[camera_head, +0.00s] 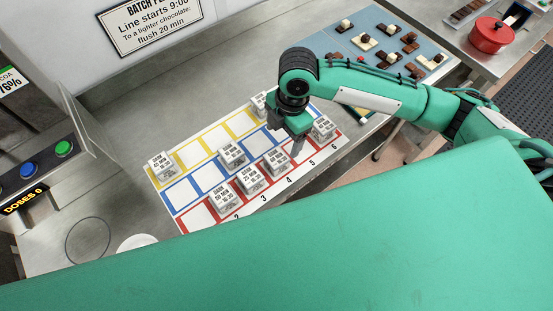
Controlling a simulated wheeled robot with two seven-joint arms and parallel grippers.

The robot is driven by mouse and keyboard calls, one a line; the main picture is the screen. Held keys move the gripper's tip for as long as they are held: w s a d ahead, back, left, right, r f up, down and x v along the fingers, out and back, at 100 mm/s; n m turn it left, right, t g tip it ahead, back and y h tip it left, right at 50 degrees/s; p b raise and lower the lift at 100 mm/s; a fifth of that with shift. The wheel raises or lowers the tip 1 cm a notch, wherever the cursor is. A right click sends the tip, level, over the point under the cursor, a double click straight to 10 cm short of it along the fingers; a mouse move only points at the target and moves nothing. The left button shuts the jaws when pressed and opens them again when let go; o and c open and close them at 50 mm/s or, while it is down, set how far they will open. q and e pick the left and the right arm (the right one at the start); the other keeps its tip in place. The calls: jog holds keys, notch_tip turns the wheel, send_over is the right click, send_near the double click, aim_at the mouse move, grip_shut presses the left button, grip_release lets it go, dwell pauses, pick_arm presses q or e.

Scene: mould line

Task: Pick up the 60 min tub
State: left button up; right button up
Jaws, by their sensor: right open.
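Several small white labelled tubs stand on a white mat (178,221) with yellow, blue and red outlined squares. One is at the left of the yellow row (161,166), one in the blue row (232,156), and others in the red row (224,201), (250,181), (276,163) and (323,129). The labels are too small for me to tell which is the 60 min tub. My right gripper (297,149) is open, pointing down over the mat's right part, between two red-row tubs. My left gripper is out of view.
A blue-grey board (345,48) with chocolates lies at the back right. A red pot (490,35) stands on another counter. A panel with blue and green buttons (64,149) is at the left. A white round thing (136,243) is partly hidden at the front.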

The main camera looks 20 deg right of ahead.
aim_at(277, 157)
jog(key=f, duration=0.2)
jog(key=f+p, duration=0.1)
jog(key=f, duration=0.1)
jog(key=a+f, duration=0.1)
jog(key=f, duration=0.1)
jog(key=shift+s+f, duration=0.15)
jog(key=shift+f, duration=0.25)
jog(key=f+p, duration=0.2)
jog(key=f, duration=0.1)
jog(key=f+p, duration=0.1)
jog(key=f, duration=0.1)
jog(key=shift+w+a, duration=0.2)
jog(key=shift+a, duration=0.1)
jog(key=shift+f, duration=0.3)
jog(key=c, duration=1.1)
jog(key=shift+r, duration=0.1)
